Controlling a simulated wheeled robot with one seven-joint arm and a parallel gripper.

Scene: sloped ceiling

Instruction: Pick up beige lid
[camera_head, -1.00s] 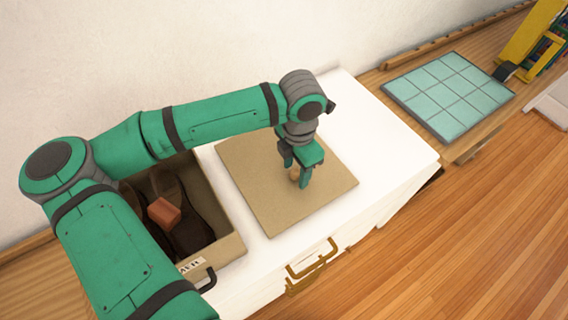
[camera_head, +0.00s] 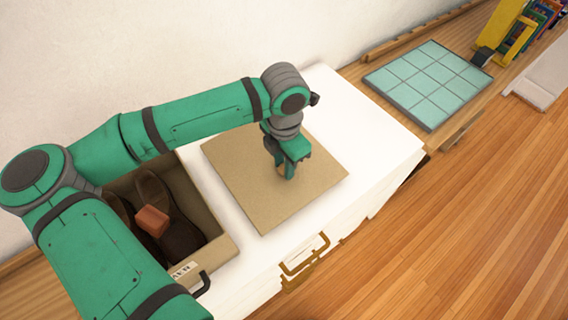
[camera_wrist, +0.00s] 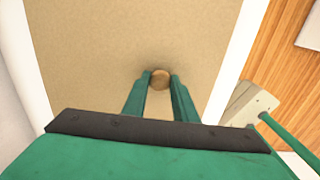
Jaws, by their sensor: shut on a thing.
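The beige lid (camera_head: 235,190) is a flat square board with a small round brown knob near its middle. It lies on the white cabinet top, to the right of the open shoe box. It also fills much of the wrist view (camera_wrist: 90,60). My gripper (camera_head: 285,172) points down over the lid. In the wrist view my gripper (camera_wrist: 160,80) has its two green fingers on either side of the knob (camera_wrist: 160,77), shut on it. I cannot tell whether the lid has left the surface.
The open box (camera_head: 222,245) with dark shoes and a reddish-brown block (camera_head: 152,221) stands left of the lid. The white cabinet top (camera_head: 370,150) is clear to the right. A teal tiled panel (camera_head: 430,85) lies beyond on the wooden surface. Books (camera_head: 535,20) stand at the far right.

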